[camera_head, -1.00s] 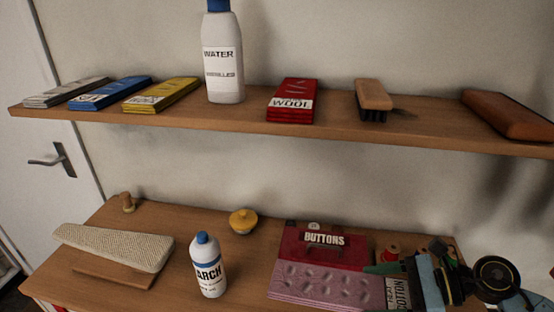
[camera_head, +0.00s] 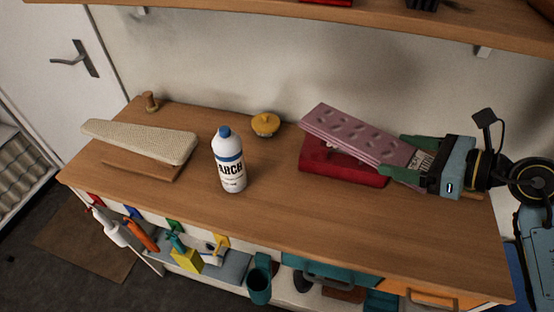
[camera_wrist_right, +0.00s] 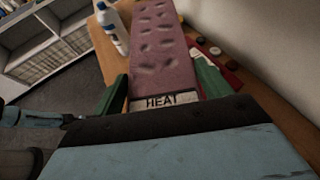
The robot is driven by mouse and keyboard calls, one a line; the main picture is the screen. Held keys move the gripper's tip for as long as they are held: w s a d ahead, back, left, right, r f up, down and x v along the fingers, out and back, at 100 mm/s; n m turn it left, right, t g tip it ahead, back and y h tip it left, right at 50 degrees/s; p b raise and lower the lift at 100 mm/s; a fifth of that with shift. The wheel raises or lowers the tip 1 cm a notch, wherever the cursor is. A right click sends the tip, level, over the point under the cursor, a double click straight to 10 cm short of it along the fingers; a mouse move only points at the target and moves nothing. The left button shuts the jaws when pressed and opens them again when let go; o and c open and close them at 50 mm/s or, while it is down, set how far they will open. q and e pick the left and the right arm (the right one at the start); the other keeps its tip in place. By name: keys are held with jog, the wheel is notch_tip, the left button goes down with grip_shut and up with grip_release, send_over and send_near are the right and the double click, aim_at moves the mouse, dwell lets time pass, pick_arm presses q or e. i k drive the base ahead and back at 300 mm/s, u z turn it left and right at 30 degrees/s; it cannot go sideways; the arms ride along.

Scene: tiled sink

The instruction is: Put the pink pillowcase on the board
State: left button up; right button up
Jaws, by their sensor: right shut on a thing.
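The pink pillowcase (camera_head: 355,132) is a flat folded pink slab with dimples and a white label. My right gripper (camera_head: 405,160) is shut on its right, labelled end and holds it tilted, its far end raised, above the red buttons box (camera_head: 345,168). In the right wrist view the pillowcase (camera_wrist_right: 163,50) stretches away between the green fingers (camera_wrist_right: 165,90). The board (camera_head: 140,140), a small cream padded ironing board on a wooden base, stands at the left of the table, with nothing on it. My left gripper is not in view.
A white starch bottle (camera_head: 229,160) with a blue cap stands between the board and the pillowcase. A yellow round pot (camera_head: 265,124) and a wooden spool (camera_head: 151,101) are at the back. The shelf (camera_head: 440,22) overhangs behind. The table's front middle is clear.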

aim_at(133, 133)
jog(key=z, duration=1.25)
jog(key=k, duration=0.95)
jog(key=u, duration=0.85)
jog(key=i, duration=1)
